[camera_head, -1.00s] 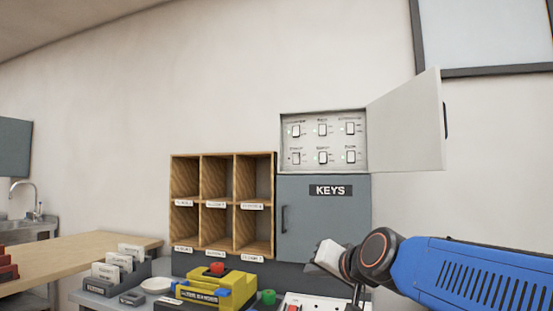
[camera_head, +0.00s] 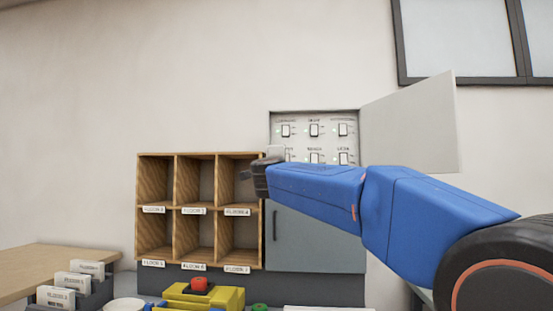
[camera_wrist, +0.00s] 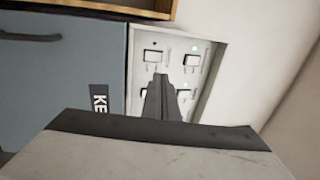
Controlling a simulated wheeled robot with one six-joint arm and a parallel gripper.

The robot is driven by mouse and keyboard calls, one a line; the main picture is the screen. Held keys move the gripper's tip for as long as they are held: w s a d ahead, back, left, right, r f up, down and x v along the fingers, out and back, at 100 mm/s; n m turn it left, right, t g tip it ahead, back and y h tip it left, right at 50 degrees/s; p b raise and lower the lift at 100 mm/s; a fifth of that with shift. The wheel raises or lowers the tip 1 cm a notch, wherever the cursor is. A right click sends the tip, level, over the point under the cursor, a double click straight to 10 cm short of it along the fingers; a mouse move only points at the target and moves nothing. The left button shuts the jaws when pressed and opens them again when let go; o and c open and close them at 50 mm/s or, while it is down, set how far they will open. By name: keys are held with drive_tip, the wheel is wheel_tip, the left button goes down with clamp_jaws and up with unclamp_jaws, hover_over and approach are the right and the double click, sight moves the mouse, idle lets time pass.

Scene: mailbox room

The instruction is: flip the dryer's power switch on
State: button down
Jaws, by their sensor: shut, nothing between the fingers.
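The open switch panel (camera_head: 301,115) is on the wall above the grey key cabinet, with two rows of rocker switches. Their labels are too small to read surely, so I cannot tell which is the dryer's. The top row shows clearly, including the middle switch (camera_head: 314,130); the lower row is partly behind my arm. My gripper (camera_head: 275,153) is at the panel's lower left corner in the head view. In the wrist view its fingers (camera_wrist: 162,88) are shut and empty, pointing at the panel (camera_wrist: 204,110) and overlapping its lower switches. Contact cannot be told.
The panel's door (camera_head: 412,125) stands open to the right. Wooden pigeonholes (camera_head: 205,208) are left of the grey key cabinet (camera_head: 310,240). A yellow box with a red button (camera_head: 200,284) is below. The wall above the panel is clear.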

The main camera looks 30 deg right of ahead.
idle(0.3)
drive_tip(key=shift+x, duration=7)
drive_tip(key=shift+d, duration=0.1)
